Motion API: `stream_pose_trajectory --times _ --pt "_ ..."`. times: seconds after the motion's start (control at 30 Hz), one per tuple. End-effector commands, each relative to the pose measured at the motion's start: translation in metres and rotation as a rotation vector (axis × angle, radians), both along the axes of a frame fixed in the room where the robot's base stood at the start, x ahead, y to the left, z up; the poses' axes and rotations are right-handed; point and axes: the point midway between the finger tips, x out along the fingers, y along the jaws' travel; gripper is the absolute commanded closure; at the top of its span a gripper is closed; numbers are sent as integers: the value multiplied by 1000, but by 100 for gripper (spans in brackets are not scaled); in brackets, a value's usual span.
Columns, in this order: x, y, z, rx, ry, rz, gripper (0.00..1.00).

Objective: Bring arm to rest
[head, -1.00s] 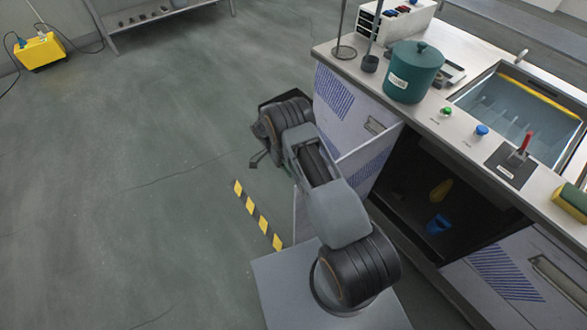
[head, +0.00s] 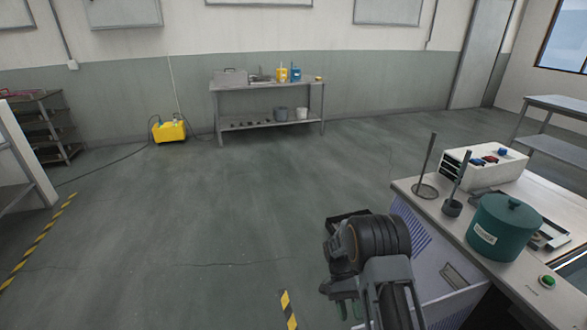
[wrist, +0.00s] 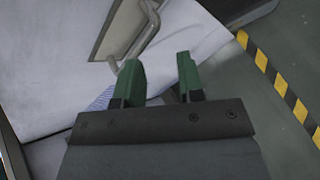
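My gripper (wrist: 158,82) is open and empty in the wrist view, its two green fingers apart. Behind the fingers is a pale cabinet front with a metal handle (wrist: 146,30); I cannot tell whether they touch. In the head view my arm is folded at the bottom, right of the middle, beside the bench. The gripper's green fingers (head: 348,308) show low beside the arm, partly hidden by it.
The bench (head: 410,190) at the right carries a teal lidded pot (head: 503,226), a white box (head: 485,168) and a green button (head: 547,282). The floor to the left is open. A yellow case (head: 169,131) and a steel table (head: 268,87) stand by the far wall.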

Motion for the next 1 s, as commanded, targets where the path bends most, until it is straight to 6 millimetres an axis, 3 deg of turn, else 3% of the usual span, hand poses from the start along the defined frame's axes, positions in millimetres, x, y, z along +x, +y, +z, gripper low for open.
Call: stream_pose_trajectory --times 0.03,0.2,0.5,0.8,1.0 --pt "-1 1 22 63 -59 32 65" --pt "-12 4 87 269 -290 187 65" --pt "-51 6 194 418 -699 435 65" --pt "-94 4 265 387 -984 500 65" --pt "-101 2 298 359 -1097 519 65"
